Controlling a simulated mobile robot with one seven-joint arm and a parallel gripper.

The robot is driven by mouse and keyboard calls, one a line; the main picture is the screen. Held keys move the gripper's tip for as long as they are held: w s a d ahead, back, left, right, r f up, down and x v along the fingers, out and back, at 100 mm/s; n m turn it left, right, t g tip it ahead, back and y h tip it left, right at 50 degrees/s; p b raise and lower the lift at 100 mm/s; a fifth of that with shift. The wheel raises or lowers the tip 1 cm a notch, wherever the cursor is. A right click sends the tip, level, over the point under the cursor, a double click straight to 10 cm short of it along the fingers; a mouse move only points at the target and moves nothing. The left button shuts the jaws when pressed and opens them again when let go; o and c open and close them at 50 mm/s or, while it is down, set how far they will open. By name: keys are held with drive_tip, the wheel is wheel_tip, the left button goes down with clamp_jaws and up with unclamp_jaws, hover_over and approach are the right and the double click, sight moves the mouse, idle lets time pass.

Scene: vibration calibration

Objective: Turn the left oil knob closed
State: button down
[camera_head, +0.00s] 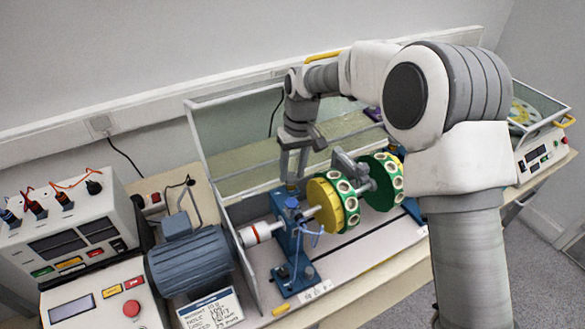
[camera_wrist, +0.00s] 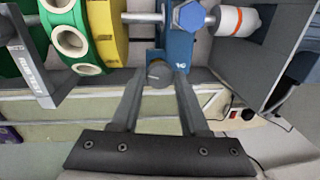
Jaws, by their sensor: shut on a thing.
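The left oil knob is a small dark grey round knob (camera_wrist: 158,72) on the side of the blue bearing stand (camera_wrist: 178,48), seen in the wrist view. My gripper (camera_wrist: 160,76) has its two fingertips on either side of the knob and is shut on it. In the head view my gripper (camera_head: 293,178) reaches down behind the left blue bearing stand (camera_head: 286,238), which has a blue hexagonal cap (camera_head: 292,203) on top. The knob is hidden there. I cannot tell the knob's turn angle.
Yellow and green rotor discs (camera_head: 326,205) sit on the shaft right of the stand. A blue-grey motor (camera_head: 190,262) is at left. A clear guard panel (camera_head: 235,150) stands behind my gripper. A grey sensor bracket (camera_wrist: 28,60) is near the discs.

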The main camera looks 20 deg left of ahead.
drive_tip(key=shift+r+n, duration=0.1)
drive_tip(key=shift+n, duration=1.5)
drive_tip(key=shift+c, duration=2.1)
unclamp_jaws()
wheel_tip(320, 180, up, 17)
drive_tip(key=w, duration=0.1)
drive_tip(key=shift+w+d+p, duration=0.35)
drive_tip(key=shift+w+d, duration=0.05)
drive_tip(key=shift+r, duration=0.15)
